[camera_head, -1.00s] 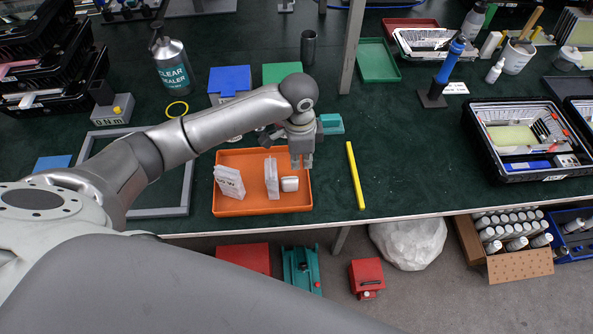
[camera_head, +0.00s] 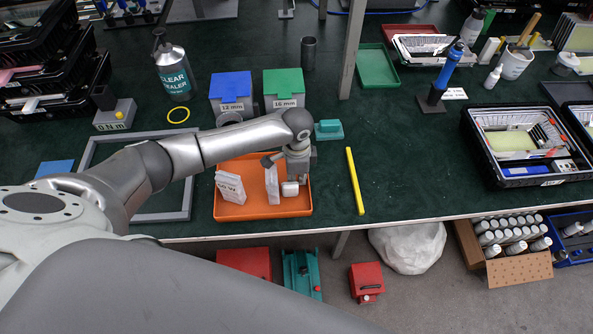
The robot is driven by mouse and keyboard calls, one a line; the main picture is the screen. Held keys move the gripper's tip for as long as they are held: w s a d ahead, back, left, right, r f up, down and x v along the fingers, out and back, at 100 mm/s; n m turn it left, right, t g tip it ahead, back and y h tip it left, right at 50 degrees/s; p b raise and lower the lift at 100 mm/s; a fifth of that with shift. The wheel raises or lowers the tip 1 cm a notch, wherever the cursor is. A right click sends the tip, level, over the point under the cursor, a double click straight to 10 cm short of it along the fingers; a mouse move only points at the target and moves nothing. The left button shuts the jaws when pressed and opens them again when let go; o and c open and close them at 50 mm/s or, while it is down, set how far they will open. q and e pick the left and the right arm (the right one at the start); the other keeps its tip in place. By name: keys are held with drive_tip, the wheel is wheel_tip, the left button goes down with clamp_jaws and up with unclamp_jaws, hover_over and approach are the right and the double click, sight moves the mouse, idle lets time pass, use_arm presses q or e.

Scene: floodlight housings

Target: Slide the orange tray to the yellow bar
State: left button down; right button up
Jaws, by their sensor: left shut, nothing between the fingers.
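The orange tray (camera_head: 250,208) lies on the dark green table near its front edge. It holds two white packets, one at the left (camera_head: 230,187) and one standing near the middle (camera_head: 272,183), and a small white box (camera_head: 290,188). The yellow bar (camera_head: 355,181) lies to the right of the tray, with a strip of bare table between them. My left gripper (camera_head: 297,178) points down inside the right part of the tray, shut and empty, close to the small white box. Whether it touches the tray cannot be seen. My right gripper is not in view.
A grey frame (camera_head: 187,185) lies left of the tray, partly under my left arm. Blue (camera_head: 230,86) and green (camera_head: 284,82) lidded boxes stand behind it. A teal block (camera_head: 328,129) sits behind its right end. The table right of the yellow bar is clear up to a black crate (camera_head: 476,145).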

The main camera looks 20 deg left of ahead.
sight(341, 181)
use_arm(q)
drive_tip(key=shift+d, duration=0.1)
drive_tip(key=shift+w+d, duration=0.2)
drive_tip(key=shift+d, duration=0.1)
drive_tip(key=w+d, duration=0.2)
drive_tip(key=d, duration=0.1)
drive_tip(key=w+d+b, duration=0.1)
drive_tip(key=w+d, duration=0.1)
drive_tip(key=d, duration=0.2)
drive_tip(key=w+d, duration=0.1)
drive_tip(key=d, duration=0.2)
drive_tip(key=shift+w+d+b, duration=0.25)
drive_tip(key=shift+w+b, duration=0.15)
drive_tip(key=shift+r, duration=0.15)
drive_tip(key=shift+r+p, duration=0.4)
drive_tip(key=shift+p, duration=0.15)
wheel_tip(341, 181, up, 9)
drive_tip(key=p, duration=0.9)
drive_tip(key=shift+a+p, duration=0.15)
drive_tip(key=shift+p, duration=0.15)
